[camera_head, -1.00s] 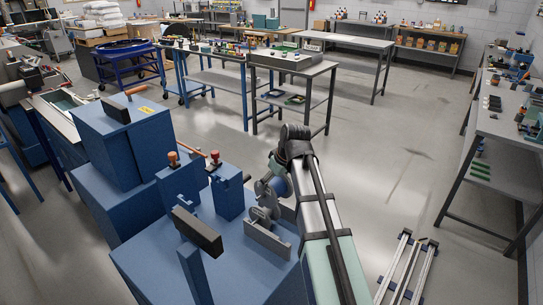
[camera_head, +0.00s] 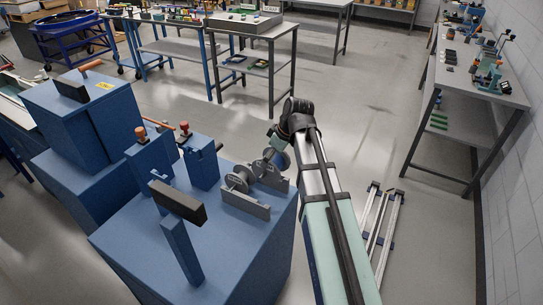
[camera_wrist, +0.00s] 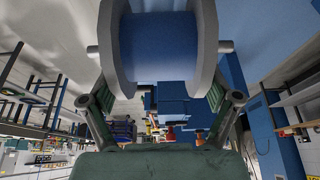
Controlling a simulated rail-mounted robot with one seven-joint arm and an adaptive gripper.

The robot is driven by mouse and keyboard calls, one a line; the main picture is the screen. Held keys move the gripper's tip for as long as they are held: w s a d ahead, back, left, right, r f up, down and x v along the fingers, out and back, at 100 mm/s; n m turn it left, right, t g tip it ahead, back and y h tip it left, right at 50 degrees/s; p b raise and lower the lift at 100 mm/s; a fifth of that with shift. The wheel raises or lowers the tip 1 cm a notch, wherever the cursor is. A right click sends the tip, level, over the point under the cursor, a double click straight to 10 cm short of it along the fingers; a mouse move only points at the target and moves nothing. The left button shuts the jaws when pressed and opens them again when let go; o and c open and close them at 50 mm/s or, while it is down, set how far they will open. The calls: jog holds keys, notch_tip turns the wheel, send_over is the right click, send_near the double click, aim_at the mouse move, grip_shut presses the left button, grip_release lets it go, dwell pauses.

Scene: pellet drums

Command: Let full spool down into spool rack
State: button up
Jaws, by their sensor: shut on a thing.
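A full spool with a blue winding (camera_wrist: 160,45) and grey flanges fills the top of the wrist view. My gripper (camera_wrist: 159,48) is shut on it, one finger at each side at the axle ends. The spool rack (camera_head: 245,204) has grey upright plates and stands on the blue cabinet top. Grey discs (camera_head: 238,181), apparently another spool, sit between its plates. My arm partly hides the held spool, and I cannot tell if it touches the rack.
Blue blocks (camera_head: 201,163) with red and orange knobs stand left of the rack. A black-headed blue post (camera_head: 180,235) rises nearer. A taller blue cabinet (camera_head: 85,115) is at left. Metal rails (camera_head: 380,220) lie on the floor right of my arm.

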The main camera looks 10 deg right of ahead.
jog(key=shift+f+b, duration=1.5)
jog(key=shift+f, duration=1.4)
notch_tip(320, 180, down, 8)
jog(key=b, duration=0.4)
dwell(3.0)
jog(key=o, duration=1.3)
jog(key=v, duration=1.2)
